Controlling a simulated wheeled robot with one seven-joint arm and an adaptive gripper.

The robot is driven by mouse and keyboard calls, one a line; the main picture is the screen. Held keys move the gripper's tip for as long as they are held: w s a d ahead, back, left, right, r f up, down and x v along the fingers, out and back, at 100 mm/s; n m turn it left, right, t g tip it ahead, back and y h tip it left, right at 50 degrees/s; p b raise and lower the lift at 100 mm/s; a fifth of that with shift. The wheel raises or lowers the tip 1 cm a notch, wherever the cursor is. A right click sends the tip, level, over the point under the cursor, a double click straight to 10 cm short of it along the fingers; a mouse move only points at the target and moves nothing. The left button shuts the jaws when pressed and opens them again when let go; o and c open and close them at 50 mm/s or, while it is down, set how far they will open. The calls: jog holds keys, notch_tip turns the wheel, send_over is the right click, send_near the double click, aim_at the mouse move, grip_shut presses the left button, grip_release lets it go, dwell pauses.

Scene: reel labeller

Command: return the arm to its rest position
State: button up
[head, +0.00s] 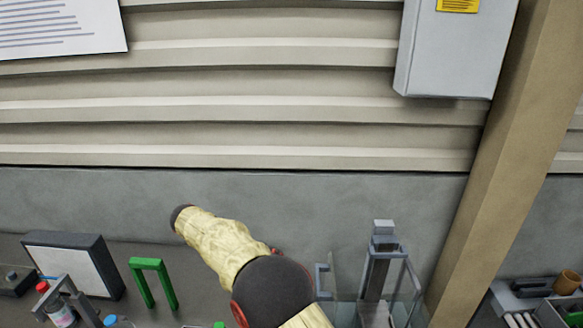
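My arm, in a pale yellow cover with dark joints, rises from the bottom middle of the head view and reaches up and left in front of the grey lower wall. My gripper is not in this view, so its opening and anything it holds are hidden. The reel labeller cannot be made out for certain. A grey upright device (382,240) with clear side panels stands just right of my arm.
A green arch (151,264), a dark-framed panel (75,260) and a bottle with a red cap (58,312) stand at lower left. A beige post (510,150) slants at right. A grey box (455,50) hangs on the wall.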

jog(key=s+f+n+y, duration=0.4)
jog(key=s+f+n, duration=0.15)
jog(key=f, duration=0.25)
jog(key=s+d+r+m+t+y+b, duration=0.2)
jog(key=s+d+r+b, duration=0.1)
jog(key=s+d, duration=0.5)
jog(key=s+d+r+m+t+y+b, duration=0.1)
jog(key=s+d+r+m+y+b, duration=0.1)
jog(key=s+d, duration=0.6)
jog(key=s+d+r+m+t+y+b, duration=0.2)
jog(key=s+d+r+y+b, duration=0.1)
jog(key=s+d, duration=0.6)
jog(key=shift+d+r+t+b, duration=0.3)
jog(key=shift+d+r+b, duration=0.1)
jog(key=shift+b, duration=0.25)
